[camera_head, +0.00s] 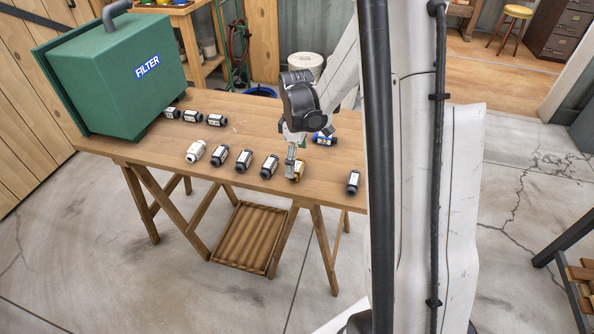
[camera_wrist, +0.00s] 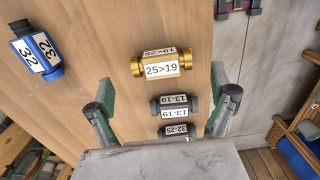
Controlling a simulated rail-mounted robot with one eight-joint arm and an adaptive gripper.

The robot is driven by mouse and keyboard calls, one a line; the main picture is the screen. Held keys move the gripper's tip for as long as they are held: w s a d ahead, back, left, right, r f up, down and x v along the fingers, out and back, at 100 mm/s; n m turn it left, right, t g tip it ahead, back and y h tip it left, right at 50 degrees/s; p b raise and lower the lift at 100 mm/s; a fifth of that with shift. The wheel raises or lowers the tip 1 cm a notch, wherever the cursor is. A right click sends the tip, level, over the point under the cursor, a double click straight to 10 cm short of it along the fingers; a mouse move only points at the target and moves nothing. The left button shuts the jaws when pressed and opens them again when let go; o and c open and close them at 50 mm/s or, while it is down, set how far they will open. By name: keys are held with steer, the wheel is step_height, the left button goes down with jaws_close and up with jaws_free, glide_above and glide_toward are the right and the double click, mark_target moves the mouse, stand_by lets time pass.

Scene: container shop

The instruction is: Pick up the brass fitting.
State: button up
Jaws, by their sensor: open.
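The brass fitting (camera_wrist: 160,66) lies on the wooden table with a white "25>19" label facing the wrist camera. In the head view the brass fitting (camera_head: 298,173) is a small yellow piece in the front row, partly hidden by my gripper (camera_head: 292,160). In the wrist view my gripper (camera_wrist: 163,108) is open, with one finger at each side of the picture. The fitting shows between the fingers from side to side, a little above them in the picture. Nothing is held. The height of the fingertips above the fitting is hard to tell.
Dark fittings (camera_wrist: 174,106) lie close by in the wrist view. A blue fitting (camera_head: 324,139) lies behind the brass one. Another dark fitting (camera_head: 352,182) is to its right, and a white one (camera_head: 195,151) to the left. A green FILTER box (camera_head: 120,80) stands at the table's left end.

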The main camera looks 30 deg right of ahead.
mark_target(297, 166)
steer(key=shift+s+f, duration=0.2)
steer(key=shift+f, duration=1.6)
steer(key=shift+c, duration=0.5)
steer(key=c, duration=1.2)
steer(key=shift+r, duration=0.1)
